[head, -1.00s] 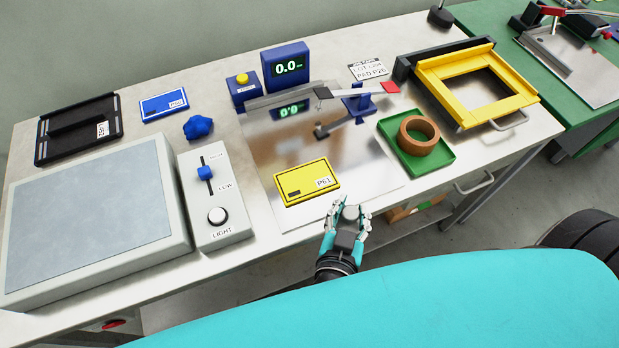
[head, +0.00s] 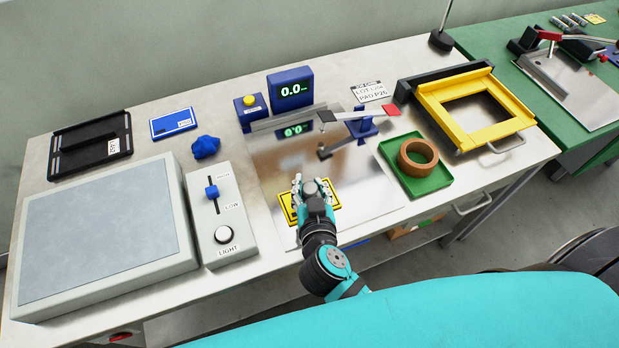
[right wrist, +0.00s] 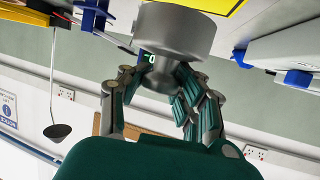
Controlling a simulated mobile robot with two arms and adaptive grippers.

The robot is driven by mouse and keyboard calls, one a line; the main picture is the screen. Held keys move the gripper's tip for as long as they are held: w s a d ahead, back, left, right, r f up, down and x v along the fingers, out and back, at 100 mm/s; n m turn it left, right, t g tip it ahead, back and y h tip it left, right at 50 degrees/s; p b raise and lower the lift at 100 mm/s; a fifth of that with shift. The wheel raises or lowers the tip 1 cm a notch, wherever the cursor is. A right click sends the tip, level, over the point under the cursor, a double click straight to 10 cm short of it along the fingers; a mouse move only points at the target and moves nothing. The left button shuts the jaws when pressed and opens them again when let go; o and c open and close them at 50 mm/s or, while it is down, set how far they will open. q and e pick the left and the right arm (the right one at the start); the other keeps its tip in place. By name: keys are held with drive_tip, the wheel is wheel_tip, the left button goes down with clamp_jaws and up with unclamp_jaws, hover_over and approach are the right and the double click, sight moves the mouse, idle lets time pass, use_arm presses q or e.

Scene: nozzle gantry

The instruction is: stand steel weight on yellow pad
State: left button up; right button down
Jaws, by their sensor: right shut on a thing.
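My right gripper (head: 312,188) is over the yellow pad (head: 284,206) on the bench plate and hides much of it. In the right wrist view the gripper (right wrist: 158,80) is shut on the neck of the steel weight (right wrist: 180,30), a grey cylinder with a narrower stem. This view is upside down, with the wide end of the weight towards the yellow pad (right wrist: 212,4). I cannot tell whether the weight touches the pad. My left gripper is not in view.
Behind the pad stand a blue clamp with a red-tipped lever (head: 362,124) and a blue display (head: 291,90) reading 0.0. A green tray (head: 432,184) with a brown ring (head: 418,157) lies to the right. A grey light control box (head: 222,225) stands to the left.

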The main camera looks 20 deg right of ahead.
sight(309, 186)
drive_tip(key=w, duration=0.2)
drive_tip(key=shift+w+d+p, duration=0.3)
drive_tip(key=shift+w+d, duration=0.05)
drive_tip(key=shift+d, duration=0.05)
wheel_tip(309, 186, down, 3)
drive_tip(key=shift+f+p, duration=0.15)
drive_tip(key=shift+p, duration=0.2)
drive_tip(key=shift+f, duration=0.1)
drive_tip(key=shift+f, duration=0.2)
drive_tip(key=c, duration=1)
unclamp_jaws()
drive_tip(key=shift+s, duration=0.15)
drive_tip(key=shift+o, duration=0.2)
